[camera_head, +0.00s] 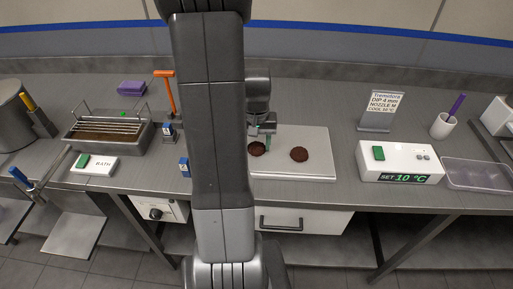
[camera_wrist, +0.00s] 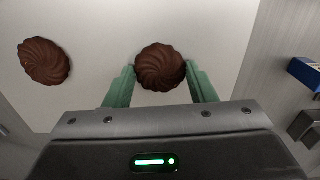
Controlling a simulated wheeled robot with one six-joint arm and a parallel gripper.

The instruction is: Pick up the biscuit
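Two round, dark brown biscuits with swirled tops lie on a pale board (camera_head: 292,138) on the counter. One biscuit (camera_wrist: 160,67) is between the two green fingertips of my gripper (camera_wrist: 161,75) in the wrist view; it shows in the head view as the left biscuit (camera_head: 257,149). The fingers stand on either side of it, very close to its edges; whether they touch it I cannot tell. The other biscuit (camera_wrist: 45,61) lies apart, and in the head view it is to the right (camera_head: 299,154). My arm hides part of the board's left side.
A white box reading 10 °C (camera_head: 400,162) and a clear tray (camera_head: 478,174) stand to the right. A sign (camera_head: 380,110) stands behind. A bath with a wire rack (camera_head: 110,137) is at the left. A blue block (camera_wrist: 305,72) lies beside the board.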

